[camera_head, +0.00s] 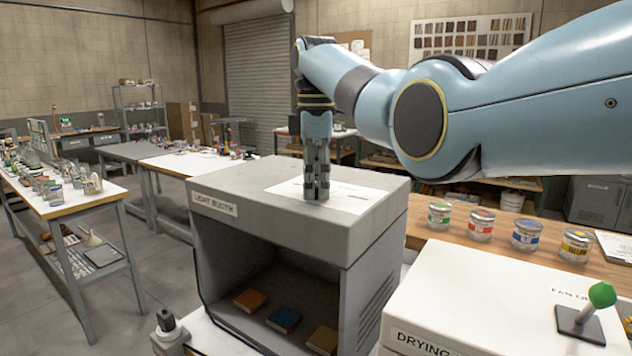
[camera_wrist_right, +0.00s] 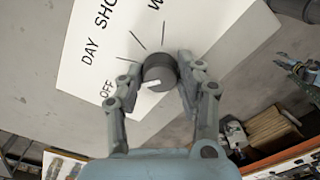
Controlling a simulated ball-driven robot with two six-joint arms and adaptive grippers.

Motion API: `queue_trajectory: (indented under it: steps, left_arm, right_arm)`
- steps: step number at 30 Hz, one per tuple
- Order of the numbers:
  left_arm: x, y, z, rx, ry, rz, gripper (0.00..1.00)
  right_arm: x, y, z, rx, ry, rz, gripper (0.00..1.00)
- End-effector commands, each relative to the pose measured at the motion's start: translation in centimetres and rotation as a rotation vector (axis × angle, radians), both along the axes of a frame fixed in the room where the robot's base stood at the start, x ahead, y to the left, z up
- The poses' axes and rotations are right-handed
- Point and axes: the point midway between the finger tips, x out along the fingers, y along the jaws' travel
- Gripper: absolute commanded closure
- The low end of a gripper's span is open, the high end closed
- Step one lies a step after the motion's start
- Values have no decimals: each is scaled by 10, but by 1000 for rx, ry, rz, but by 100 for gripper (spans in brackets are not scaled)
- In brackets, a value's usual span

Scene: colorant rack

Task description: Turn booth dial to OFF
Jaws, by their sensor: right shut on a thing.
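The booth dial (camera_wrist_right: 160,70) is a dark round knob with a white pointer mark, on a white label sheet on top of the grey light booth (camera_head: 290,215). In the right wrist view the pointer is turned to the lower left, toward the printed word OFF (camera_wrist_right: 107,94). DAY, SHOP and a cut-off W label lie further round. My right gripper (camera_wrist_right: 159,72) points down with a finger on each side of the dial, shut on it. In the head view the right gripper (camera_head: 316,192) hides the dial. My left gripper is not in view.
A white drying cabinet (camera_head: 460,310) with a green-knobbed lever (camera_head: 601,295) stands at the front right. Several paint cans (camera_head: 480,225) line the wooden bench behind it. Coloured blocks (camera_head: 284,319) lie inside the booth. A cluttered table (camera_head: 70,200) stands at left.

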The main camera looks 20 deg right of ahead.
Motion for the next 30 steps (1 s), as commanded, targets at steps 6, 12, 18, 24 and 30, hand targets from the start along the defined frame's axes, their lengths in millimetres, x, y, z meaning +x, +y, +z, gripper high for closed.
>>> queue_trajectory:
  steps: [6,12,18,24,30]
  left_arm:
    - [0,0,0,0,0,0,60]
    - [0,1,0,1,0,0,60]
    - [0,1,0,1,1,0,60]
    - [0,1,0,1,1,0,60]
    - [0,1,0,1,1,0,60]
  right_arm:
    - [1,0,1,1,-3,105,97]
    - [1,0,1,1,-3,152,97]
    - [1,0,1,0,-3,167,96]
    - [1,0,1,0,-2,167,97]
    - [0,0,1,0,-2,166,50]
